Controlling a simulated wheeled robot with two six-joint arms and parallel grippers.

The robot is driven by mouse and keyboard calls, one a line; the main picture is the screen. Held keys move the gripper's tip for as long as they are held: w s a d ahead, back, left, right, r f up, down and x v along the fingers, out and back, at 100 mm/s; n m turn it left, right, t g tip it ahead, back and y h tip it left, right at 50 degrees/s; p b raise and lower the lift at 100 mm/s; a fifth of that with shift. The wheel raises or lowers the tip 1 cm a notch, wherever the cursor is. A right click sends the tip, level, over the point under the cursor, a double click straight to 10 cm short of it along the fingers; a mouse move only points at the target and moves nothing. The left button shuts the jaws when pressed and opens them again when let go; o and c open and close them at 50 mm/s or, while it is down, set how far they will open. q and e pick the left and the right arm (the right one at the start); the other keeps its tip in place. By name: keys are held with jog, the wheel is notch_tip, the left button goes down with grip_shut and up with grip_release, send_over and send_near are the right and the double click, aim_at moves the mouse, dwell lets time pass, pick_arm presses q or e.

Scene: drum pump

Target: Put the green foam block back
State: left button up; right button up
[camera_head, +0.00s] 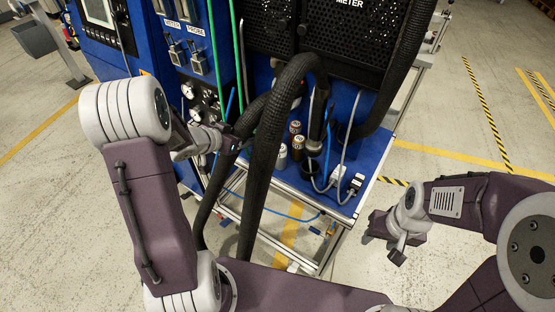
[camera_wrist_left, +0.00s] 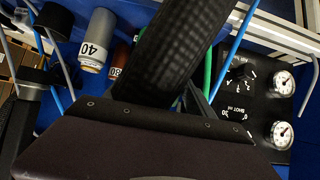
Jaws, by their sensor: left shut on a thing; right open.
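I cannot make out a green foam block in either view. My left gripper (camera_head: 222,140) is at the front of the blue machine, shut at a thick black corrugated hose (camera_head: 262,170). The hose also fills the middle of the left wrist view (camera_wrist_left: 168,55). The left fingertips are largely hidden by the hose and the wrist, so the exact contact is hard to see. My right gripper (camera_head: 398,252) is open and empty over bare floor, to the right of the machine.
The blue machine (camera_head: 345,185) carries grey and brown canisters (camera_head: 297,142), cables and plugs (camera_head: 350,185). Pressure gauges (camera_wrist_left: 283,82) are close to my left wrist. Thin green tubes (camera_head: 241,50) run down its front. The concrete floor (camera_head: 450,130) at right is clear.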

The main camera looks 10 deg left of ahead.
pick_arm(q)
notch_tip(320, 180, down, 4)
jog(key=shift+w+a+f+b, duration=0.1)
jog(key=shift+w+f+b, duration=0.1)
jog(key=shift+b, duration=0.35)
notch_tip(320, 180, down, 4)
jog(key=shift+s+r+b, duration=0.1)
jog(key=shift+s+b, duration=0.05)
jog(key=shift+b, duration=0.75)
jog(key=shift+r, duration=0.1)
pick_arm(e)
notch_tip(320, 180, down, 4)
jog(key=shift+w+r, duration=0.1)
jog(key=shift+r, duration=0.05)
pick_arm(q)
jog(key=o, duration=1.2)
